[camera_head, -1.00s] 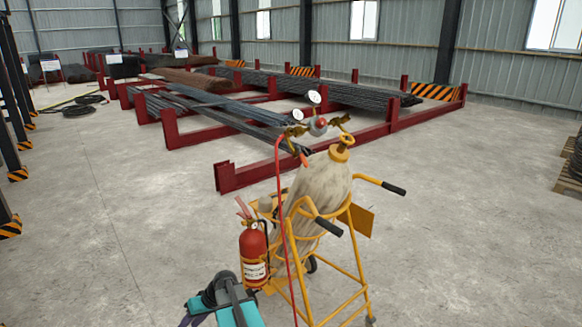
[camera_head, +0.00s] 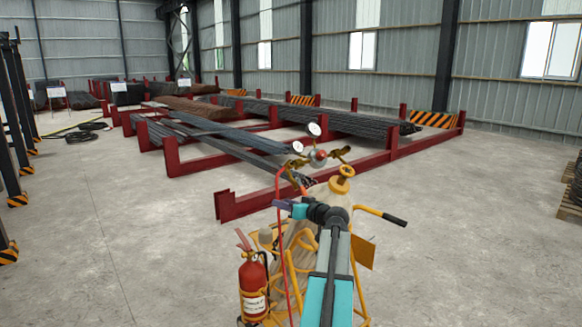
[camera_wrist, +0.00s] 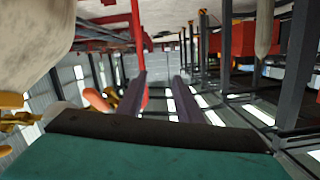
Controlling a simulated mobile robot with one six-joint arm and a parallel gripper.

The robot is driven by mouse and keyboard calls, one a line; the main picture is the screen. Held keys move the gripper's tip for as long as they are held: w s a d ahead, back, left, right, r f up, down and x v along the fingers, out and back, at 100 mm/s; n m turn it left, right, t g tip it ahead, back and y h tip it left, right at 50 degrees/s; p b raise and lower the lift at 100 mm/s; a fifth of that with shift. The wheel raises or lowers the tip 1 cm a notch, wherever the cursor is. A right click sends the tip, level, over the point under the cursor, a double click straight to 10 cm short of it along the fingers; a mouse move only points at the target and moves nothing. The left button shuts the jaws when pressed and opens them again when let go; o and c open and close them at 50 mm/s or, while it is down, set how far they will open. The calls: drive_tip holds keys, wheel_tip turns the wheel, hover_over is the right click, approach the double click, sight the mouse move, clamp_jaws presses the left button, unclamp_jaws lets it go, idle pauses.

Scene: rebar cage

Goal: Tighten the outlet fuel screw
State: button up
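The gas cylinder (camera_head: 297,235) stands in a yellow trolley, with a brass and red regulator (camera_head: 318,157) and two round gauges (camera_head: 313,129) on top. The outlet fuel screw cannot be told apart with certainty; a small orange-red part (camera_head: 303,187) shows below the regulator. My gripper (camera_head: 282,205) is just below and left of this part, beside the red hose (camera_head: 278,170). In the upside-down wrist view, the two dark fingers of my gripper (camera_wrist: 159,78) are apart with nothing clearly between them. An orange part (camera_wrist: 97,100) and brass fittings lie left of the fingers.
A red fire extinguisher (camera_head: 253,288) hangs at the trolley's left. A yellow trolley handle (camera_head: 380,215) juts out to the right. Red racks with steel bars (camera_head: 240,205) stand behind.

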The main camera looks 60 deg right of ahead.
sight(291, 164)
drive_tip(key=s+d+r+h, duration=0.1)
drive_tip(key=s+d+r, duration=0.2)
drive_tip(key=s+r, duration=0.1)
drive_tip(key=s+d+r+t+h, duration=0.1)
drive_tip(key=s+d+r+h, duration=0.1)
drive_tip(key=r, duration=0.4)
drive_tip(key=s+d, duration=0.1)
drive_tip(key=s, duration=0.1)
drive_tip(key=shift+s+r, duration=0.3)
drive_tip(key=shift+r, duration=0.1)
drive_tip(key=shift+w, duration=0.1)
drive_tip(key=p+x, duration=0.5)
drive_tip(key=x, duration=0.6)
drive_tip(key=shift+w+d, duration=0.25)
drive_tip(key=shift+w, duration=0.05)
drive_tip(key=shift+p+x, duration=0.6)
drive_tip(key=shift+x, duration=0.3)
